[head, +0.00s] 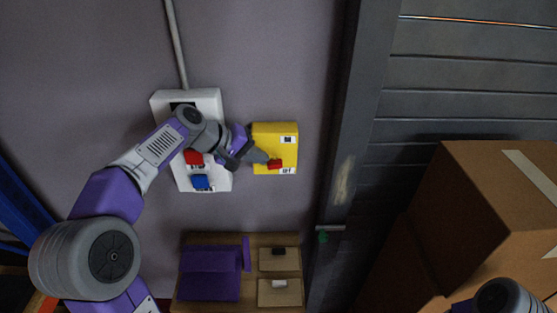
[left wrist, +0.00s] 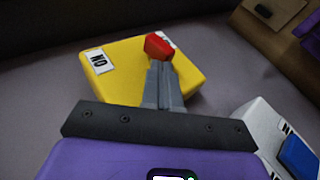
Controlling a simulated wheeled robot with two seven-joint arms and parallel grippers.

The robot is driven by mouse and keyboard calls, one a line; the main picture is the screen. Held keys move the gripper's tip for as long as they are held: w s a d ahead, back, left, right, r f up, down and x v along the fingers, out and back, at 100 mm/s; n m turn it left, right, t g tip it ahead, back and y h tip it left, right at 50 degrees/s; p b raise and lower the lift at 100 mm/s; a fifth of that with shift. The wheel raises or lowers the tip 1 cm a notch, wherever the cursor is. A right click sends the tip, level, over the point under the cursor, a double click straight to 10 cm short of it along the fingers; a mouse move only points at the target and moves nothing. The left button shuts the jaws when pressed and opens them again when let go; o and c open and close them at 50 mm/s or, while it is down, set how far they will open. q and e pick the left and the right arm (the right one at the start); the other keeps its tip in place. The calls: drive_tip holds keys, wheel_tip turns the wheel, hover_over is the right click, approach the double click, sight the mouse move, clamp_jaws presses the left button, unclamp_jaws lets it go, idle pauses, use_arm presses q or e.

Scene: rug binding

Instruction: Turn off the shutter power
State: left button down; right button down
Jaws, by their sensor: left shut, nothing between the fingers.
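A yellow switch box (head: 262,135) is on the wall, with a label near its top and another near its bottom that seems to read OFF. Its red lever (head: 274,164) sits low on the box, beside the bottom label. My left gripper (head: 262,158) is shut and empty, its tips at the lever's left side. In the left wrist view, the closed fingers (left wrist: 162,80) reach over the yellow box (left wrist: 125,75) to the red lever (left wrist: 158,46). Whether they touch it is unclear. The ON label (left wrist: 98,62) lies farther left. My right gripper is out of view.
A white control box (head: 215,105) with a red button (head: 193,157) and a blue button (head: 200,182) is left of the yellow box, partly behind my left arm. A brown wall organiser (head: 263,241) hangs below. The grey shutter (head: 450,95) and cardboard boxes (head: 460,205) stand right.

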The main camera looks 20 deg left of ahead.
use_arm(q)
drive_tip(key=shift+s+a+f+n+t+h+b, duration=0.15)
drive_tip(key=shift+f+h+b, duration=0.25)
drive_tip(key=shift+b, duration=0.45)
drive_tip(key=shift+a+f+n+t+h+b, duration=0.15)
drive_tip(key=shift+f+t+h+b, duration=0.2)
drive_tip(key=shift+b, duration=0.45)
drive_tip(key=shift+s+a+f+t+h+b, duration=0.15)
drive_tip(key=shift+f+h+b, duration=0.25)
drive_tip(key=shift+b, duration=0.45)
drive_tip(key=shift+w, duration=0.1)
drive_tip(key=v, duration=0.7)
drive_tip(key=shift+a+r+p, duration=0.15)
drive_tip(key=shift+a+p, duration=0.05)
drive_tip(key=shift+p, duration=0.2)
